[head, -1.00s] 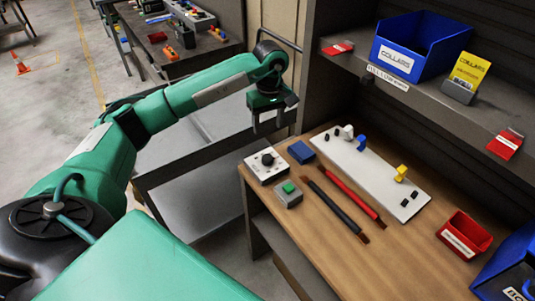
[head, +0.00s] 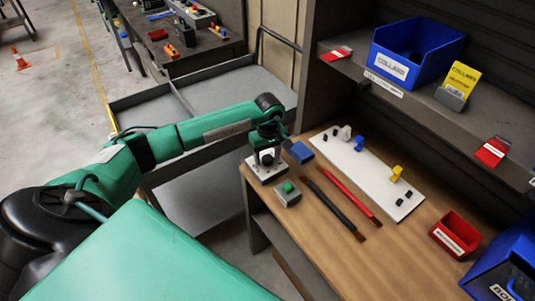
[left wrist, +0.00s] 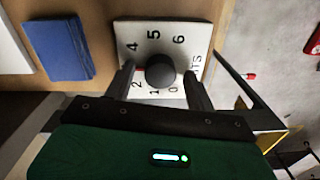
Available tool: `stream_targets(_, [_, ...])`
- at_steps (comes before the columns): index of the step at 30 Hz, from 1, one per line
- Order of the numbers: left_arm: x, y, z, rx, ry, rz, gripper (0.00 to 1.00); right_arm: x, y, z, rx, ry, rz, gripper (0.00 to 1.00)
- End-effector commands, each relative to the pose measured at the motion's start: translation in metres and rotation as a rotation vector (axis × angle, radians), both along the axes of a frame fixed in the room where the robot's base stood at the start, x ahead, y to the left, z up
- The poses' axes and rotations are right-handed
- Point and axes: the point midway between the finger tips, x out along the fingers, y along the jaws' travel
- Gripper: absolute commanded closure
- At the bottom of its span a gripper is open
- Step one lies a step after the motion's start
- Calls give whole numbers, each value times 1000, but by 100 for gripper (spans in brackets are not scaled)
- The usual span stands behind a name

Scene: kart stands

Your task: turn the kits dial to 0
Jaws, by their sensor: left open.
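The kits dial is a black round knob (left wrist: 160,71) on a white plate (left wrist: 195,35) with numbers around it; 0, 1, 2, 4, 5 and 6 show in the left wrist view. The plate also shows in the head view (head: 257,174), at the near left corner of the wooden bench. My left gripper (left wrist: 160,75) is open, with one finger on each side of the knob; I cannot tell whether they touch it. In the head view the left gripper (head: 265,158) is right over the dial and partly hides it. My right gripper is not in view.
A grey box with a green button (head: 288,192) and a blue block (head: 299,152) stand close to the dial. Black (head: 333,207) and red (head: 348,194) bars lie on the bench, before a white board (head: 345,155). A shelf with a blue bin (head: 410,60) overhangs behind.

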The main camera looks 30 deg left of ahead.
Motion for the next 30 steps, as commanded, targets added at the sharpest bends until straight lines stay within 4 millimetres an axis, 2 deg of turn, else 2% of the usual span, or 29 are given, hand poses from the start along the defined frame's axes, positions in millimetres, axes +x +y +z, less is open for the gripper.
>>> stream_targets(3, [0,0,0,0,0,0,44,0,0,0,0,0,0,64])
stream_targets(10, [0,0,0,0,0,0,89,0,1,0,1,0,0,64])
stream_targets(20, [0,0,-1,0,0,39,89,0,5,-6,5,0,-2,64])
stream_targets(30, [0,1,-3,0,-1,261,89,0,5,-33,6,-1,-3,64])
